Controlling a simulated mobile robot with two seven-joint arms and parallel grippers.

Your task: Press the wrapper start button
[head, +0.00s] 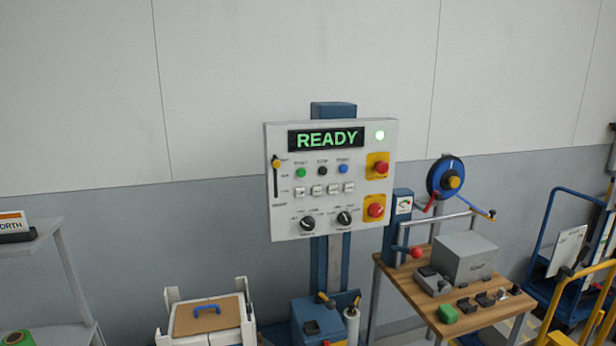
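A light grey control panel (330,225) stands upright on a blue post in the middle of the head view. Under the display is a row of small round buttons: a green button (301,172), a black button (322,170) and a blue button (343,169). The small labels above them are too blurred to read surely; the green one's looks like "START". Neither of my grippers is in view.
Two red mushroom buttons (381,168) on yellow plates sit at the panel's right. A slider (276,163), white keys and two black knobs (308,223) are also on it. A wooden bench (395,274) with a grey box (465,258) stands right. Shelving (40,240) is at left.

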